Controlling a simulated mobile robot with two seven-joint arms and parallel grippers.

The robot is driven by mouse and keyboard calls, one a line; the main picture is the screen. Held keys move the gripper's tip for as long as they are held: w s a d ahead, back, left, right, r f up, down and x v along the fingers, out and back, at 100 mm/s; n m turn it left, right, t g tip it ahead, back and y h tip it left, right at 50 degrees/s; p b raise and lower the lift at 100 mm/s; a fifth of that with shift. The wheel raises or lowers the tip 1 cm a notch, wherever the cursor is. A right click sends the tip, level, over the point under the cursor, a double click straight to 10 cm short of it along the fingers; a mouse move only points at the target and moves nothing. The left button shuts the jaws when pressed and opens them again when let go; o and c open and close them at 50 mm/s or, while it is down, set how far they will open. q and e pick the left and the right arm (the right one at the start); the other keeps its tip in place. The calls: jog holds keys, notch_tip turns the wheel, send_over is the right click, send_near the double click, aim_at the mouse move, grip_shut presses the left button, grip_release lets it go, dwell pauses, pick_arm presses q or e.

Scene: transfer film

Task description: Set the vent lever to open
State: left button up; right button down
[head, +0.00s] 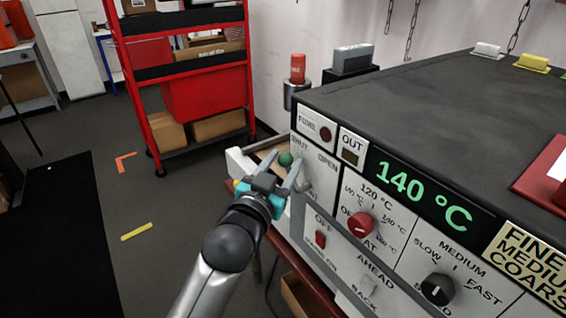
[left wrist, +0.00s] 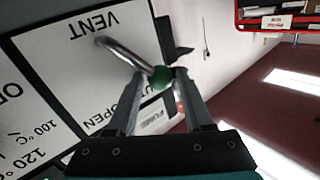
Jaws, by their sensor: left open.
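The vent lever is a bent silver rod with a green ball knob (head: 286,159) on the left panel of the machine. In the left wrist view, the rod (left wrist: 122,50) rises from the panel by the VENT label and ends in the green ball (left wrist: 162,77). The knob leans toward the SHUT label, away from OPEN (head: 327,163). My left gripper (head: 282,163) is open, with its fingertips on either side of the ball; contact is unclear. The fingers hide part of the rod and panel in the head view. My right gripper is out of view.
The panel also holds a red temperature knob (head: 360,225), a red switch (head: 320,240) and a black speed knob (head: 437,289). The display (head: 424,197) reads 140 °C. A red shelf rack (head: 200,90) stands behind on the left. The floor at left is mostly clear.

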pick_arm(q)
grip_shut()
dwell(0.5)
dwell(1.0)
